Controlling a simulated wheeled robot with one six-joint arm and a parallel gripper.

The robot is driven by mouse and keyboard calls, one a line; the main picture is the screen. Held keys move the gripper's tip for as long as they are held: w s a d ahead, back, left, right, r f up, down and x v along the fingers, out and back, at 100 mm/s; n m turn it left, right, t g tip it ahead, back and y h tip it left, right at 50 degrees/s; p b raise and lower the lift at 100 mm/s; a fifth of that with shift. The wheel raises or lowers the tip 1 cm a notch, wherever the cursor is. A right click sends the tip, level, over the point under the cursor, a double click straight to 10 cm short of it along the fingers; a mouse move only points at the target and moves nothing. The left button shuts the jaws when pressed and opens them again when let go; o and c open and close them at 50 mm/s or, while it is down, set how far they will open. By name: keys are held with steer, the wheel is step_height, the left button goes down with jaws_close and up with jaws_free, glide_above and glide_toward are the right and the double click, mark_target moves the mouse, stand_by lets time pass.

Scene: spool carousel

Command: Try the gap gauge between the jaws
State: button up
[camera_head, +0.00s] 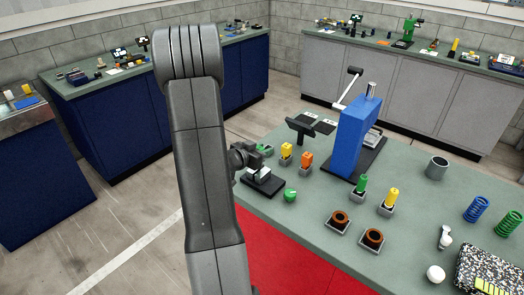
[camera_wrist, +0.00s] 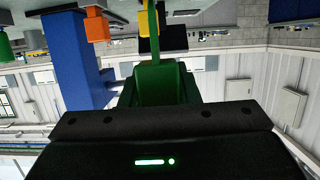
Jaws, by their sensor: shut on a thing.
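My gripper (camera_head: 254,155), partly hidden behind my arm in the head view, is at the left part of the green bench. In the wrist view it is shut on a green gauge (camera_wrist: 160,88), a block with a narrow green strip running up the picture. In the head view a little green (camera_head: 265,149) shows at my gripper's tip. A small black fixture with pale blocks (camera_head: 262,177), perhaps the jaws, stands just below it. I cannot tell whether the gauge touches the fixture, and no gap can be made out.
Yellow (camera_head: 286,151) and orange (camera_head: 306,159) pieces in holders stand close to my gripper's right. A green knob (camera_head: 290,195) is in front. A blue press (camera_head: 350,137) rises behind. Brown rings (camera_head: 340,218) and a grey cup (camera_head: 436,168) stand further right.

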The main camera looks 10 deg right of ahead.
step_height(320, 180, up, 4)
steer(key=p, duration=0.3)
steer(key=shift+f, duration=0.2)
